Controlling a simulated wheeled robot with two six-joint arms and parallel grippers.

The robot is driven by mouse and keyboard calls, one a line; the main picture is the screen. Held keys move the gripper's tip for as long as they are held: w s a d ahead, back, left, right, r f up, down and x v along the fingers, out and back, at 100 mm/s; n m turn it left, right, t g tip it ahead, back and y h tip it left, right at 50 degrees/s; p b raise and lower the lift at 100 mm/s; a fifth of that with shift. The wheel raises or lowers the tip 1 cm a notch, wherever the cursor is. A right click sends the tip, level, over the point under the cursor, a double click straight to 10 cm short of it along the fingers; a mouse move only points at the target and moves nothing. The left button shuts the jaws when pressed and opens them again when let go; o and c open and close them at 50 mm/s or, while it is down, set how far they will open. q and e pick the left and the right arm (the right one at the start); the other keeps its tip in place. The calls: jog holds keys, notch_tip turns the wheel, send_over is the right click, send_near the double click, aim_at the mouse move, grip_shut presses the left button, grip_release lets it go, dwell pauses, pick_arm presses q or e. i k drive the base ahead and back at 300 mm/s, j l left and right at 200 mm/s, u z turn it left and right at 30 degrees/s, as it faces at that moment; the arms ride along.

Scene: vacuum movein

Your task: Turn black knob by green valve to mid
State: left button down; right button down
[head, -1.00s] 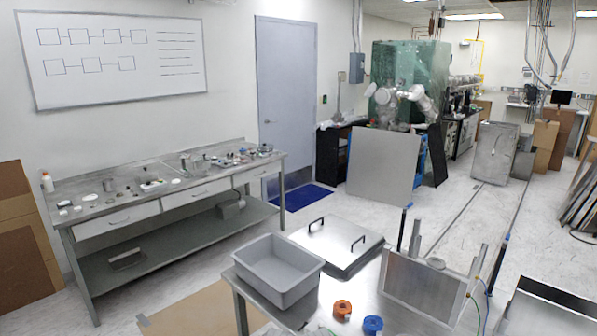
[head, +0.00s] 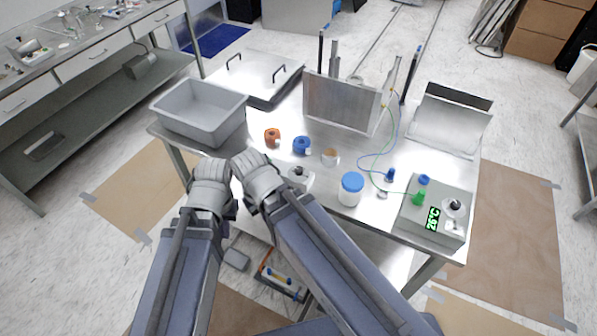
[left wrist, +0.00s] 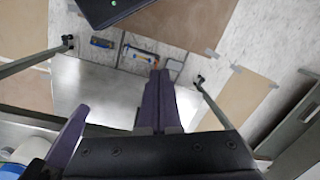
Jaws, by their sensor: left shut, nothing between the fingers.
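The black knob (head: 456,204) sits on a round light plate on top of a grey box with a lit temperature display (head: 433,219), at the right end of the steel table. The green valve (head: 419,198) stands just left of it. The knob's pointing direction is too small to tell. My left gripper shows in the left wrist view (left wrist: 160,78) with its purple fingers together and empty, over the lower shelf and floor area. In the head view both my arms end left of the box, well away from the knob. My right gripper's fingers are hidden.
A blue-lidded jar (head: 351,189), blue tape (head: 301,146), orange tape (head: 272,138) and a grey bin (head: 199,112) stand on the table. Blue valves (head: 390,175) and thin tubes lie near the box. An upright metal panel (head: 341,102) stands behind.

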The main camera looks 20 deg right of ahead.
aim_at(298, 170)
jog(key=i+j+z, duration=0.15)
jog(key=z, duration=0.3)
jog(key=i+j+z, duration=0.1)
jog(key=z, duration=0.3)
jog(key=j, duration=0.1)
